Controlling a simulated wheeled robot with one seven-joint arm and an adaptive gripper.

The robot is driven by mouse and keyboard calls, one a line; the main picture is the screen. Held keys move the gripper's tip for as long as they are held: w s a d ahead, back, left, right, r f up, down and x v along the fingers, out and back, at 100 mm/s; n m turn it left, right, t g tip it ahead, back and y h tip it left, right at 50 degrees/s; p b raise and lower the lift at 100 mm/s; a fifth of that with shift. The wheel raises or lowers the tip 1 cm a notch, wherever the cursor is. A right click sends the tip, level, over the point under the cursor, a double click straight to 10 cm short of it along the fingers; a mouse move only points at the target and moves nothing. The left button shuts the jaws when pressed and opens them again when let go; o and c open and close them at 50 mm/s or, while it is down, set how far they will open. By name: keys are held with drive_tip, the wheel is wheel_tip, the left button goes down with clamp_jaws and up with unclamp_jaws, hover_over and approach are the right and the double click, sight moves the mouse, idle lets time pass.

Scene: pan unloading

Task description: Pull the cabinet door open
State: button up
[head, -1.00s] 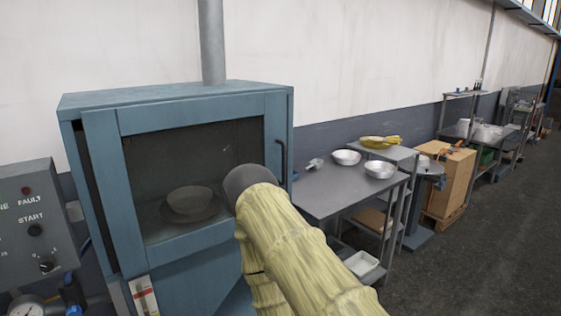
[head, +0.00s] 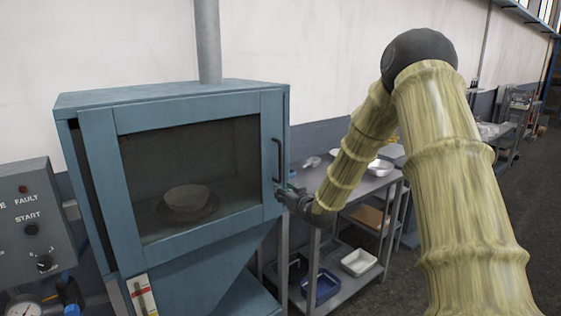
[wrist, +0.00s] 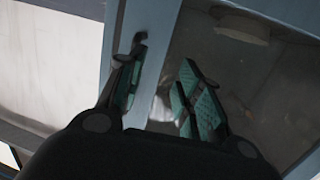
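The blue cabinet (head: 180,94) stands at the left, with a framed glass door (head: 160,245) on its front. The door looks shut along its handle side. A dark vertical bar handle (head: 278,160) is on the door's right edge. My gripper (head: 285,194) is at the handle's lower part in the head view; its fingers are too small there to read. In the wrist view the fingers of my gripper (wrist: 162,90) are spread apart. The handle (wrist: 139,40) shows beside the left finger, which partly hides it. I cannot tell whether they touch.
A bowl (head: 187,197) sits behind the glass. A metal table (head: 335,187) stands right of the cabinet, with a pan (head: 380,168) on it and a white tray (head: 358,262) below. A control box (head: 25,220) is at the left. The floor at the right is open.

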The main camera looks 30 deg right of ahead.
drive_tip(key=t, duration=0.1)
approach(281, 160)
drive_tip(key=shift+w+d+f+p, duration=0.15)
drive_tip(key=shift+w+p, duration=0.5)
drive_tip(key=shift+w, duration=1.1)
drive_tip(key=shift+w+d+r+p, duration=0.2)
drive_tip(key=shift+w+p, duration=0.45)
drive_tip(key=shift+w, duration=1.15)
drive_tip(key=shift+w+d+f+p, duration=0.25)
drive_tip(key=shift+w+p, duration=0.4)
drive_tip(key=shift+w, duration=1.1)
drive_tip(key=shift+c, duration=0.3)
clamp_jaws()
